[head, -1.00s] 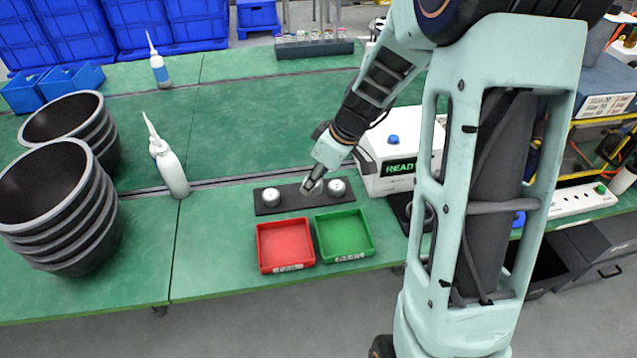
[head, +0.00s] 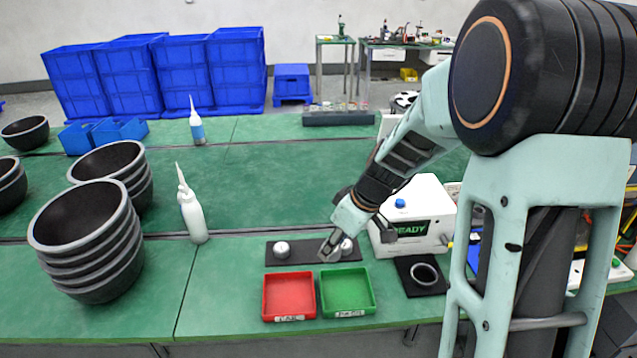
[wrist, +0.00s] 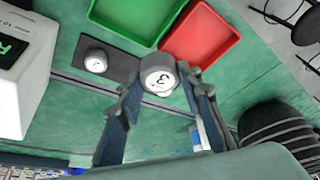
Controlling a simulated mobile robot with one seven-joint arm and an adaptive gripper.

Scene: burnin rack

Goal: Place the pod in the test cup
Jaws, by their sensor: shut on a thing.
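My gripper (head: 330,248) is shut on a grey pod with a white top; the wrist view shows this held pod (wrist: 158,73) between the fingertips, with a "3" on its top. It appears to be above the dark mat, though the height is hard to judge. Two other pods are on the mat: a left pod (head: 281,249) and a right pod (head: 346,246), the latter partly hidden by my gripper. The right pod also shows in the wrist view (wrist: 95,61). The test cup, a round ring (head: 424,274) on a black pad, is to the right of my gripper and looks empty.
A red tray (head: 289,296) and a green tray (head: 346,292) stand in front of the mat (head: 313,254). A white tester (head: 412,212) reading READY is behind the cup. A white bottle (head: 193,217) and stacked dark bowls (head: 88,245) are at the left.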

